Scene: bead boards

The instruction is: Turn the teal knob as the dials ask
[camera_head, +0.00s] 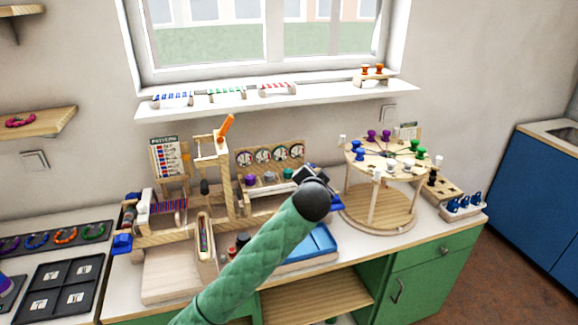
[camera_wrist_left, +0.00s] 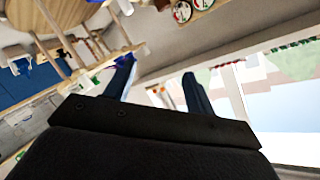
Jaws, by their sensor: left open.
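The teal knob (camera_head: 288,173) sits on the wooden dial board (camera_head: 246,197), in a row with a purple knob (camera_head: 250,179) and a grey knob (camera_head: 269,177). Several round dials (camera_head: 262,156) with pointers stand above the row; their readings are too small to tell. My left gripper (camera_head: 303,172) is just right of the teal knob, mostly hidden by my green arm. In the left wrist view its two dark fingers (camera_wrist_left: 160,85) are apart with nothing between them. Part of the dials (camera_wrist_left: 182,11) shows at the top there. My right gripper is not in view.
A round wooden stand (camera_head: 378,215) with coloured pegs is close on the right. A wooden frame with an orange handle (camera_head: 226,127) and a pattern card (camera_head: 170,157) stand on the left. A blue tray (camera_head: 318,243) lies in front. A window shelf (camera_head: 280,101) is above.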

